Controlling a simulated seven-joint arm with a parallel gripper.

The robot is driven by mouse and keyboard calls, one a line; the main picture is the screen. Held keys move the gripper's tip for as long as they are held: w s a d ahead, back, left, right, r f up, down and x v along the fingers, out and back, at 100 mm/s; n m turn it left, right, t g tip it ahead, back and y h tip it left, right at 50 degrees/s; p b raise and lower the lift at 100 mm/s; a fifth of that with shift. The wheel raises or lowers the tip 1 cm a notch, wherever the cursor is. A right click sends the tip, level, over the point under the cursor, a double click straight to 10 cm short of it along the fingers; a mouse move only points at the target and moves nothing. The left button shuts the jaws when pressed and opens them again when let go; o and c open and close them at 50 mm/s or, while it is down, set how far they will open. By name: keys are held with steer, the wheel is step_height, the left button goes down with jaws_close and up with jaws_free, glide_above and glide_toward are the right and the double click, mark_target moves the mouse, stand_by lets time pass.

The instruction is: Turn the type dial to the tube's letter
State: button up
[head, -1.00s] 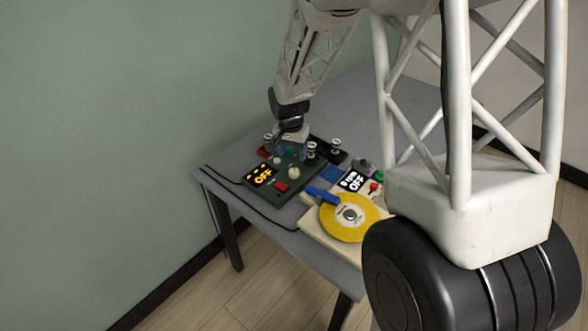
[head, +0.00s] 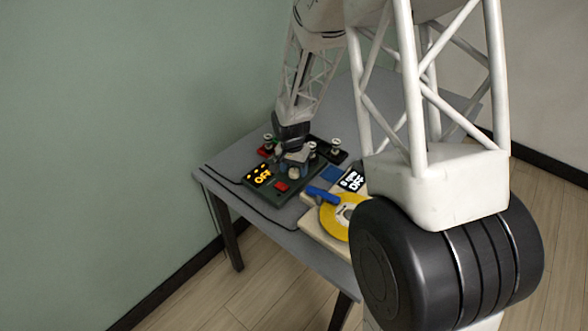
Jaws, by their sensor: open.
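The dark green tester (head: 270,188) lies on the grey table, with a lit orange display (head: 261,177) that reads OFF and a red button (head: 281,187). My gripper (head: 292,169) is open, low over the tester's right part, and hides the pale knobs there. I cannot tell which of them is the type dial, or whether the fingers touch one. Several pale-topped, tube-like pieces stand around the tester: one (head: 335,145) at the back right, one (head: 268,140) at the back left. No letter on any of them is readable.
A cream device (head: 312,222) with a yellow disc (head: 334,224), a blue handle (head: 323,196) and a white-lettered display (head: 352,179) is at the right front, partly behind my arm. Black cables run along the left of the grey table (head: 225,170). The back of the table is clear.

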steer(key=shift+f, duration=0.25)
steer(key=c, duration=0.9)
steer(key=shift+n, duration=0.3)
steer(key=n, duration=0.5)
steer(key=shift+r, duration=0.1)
steer(key=n, duration=0.6)
steer(key=shift+a+t, duration=0.1)
steer(key=shift+t, duration=0.2)
steer(key=shift+n, duration=0.3)
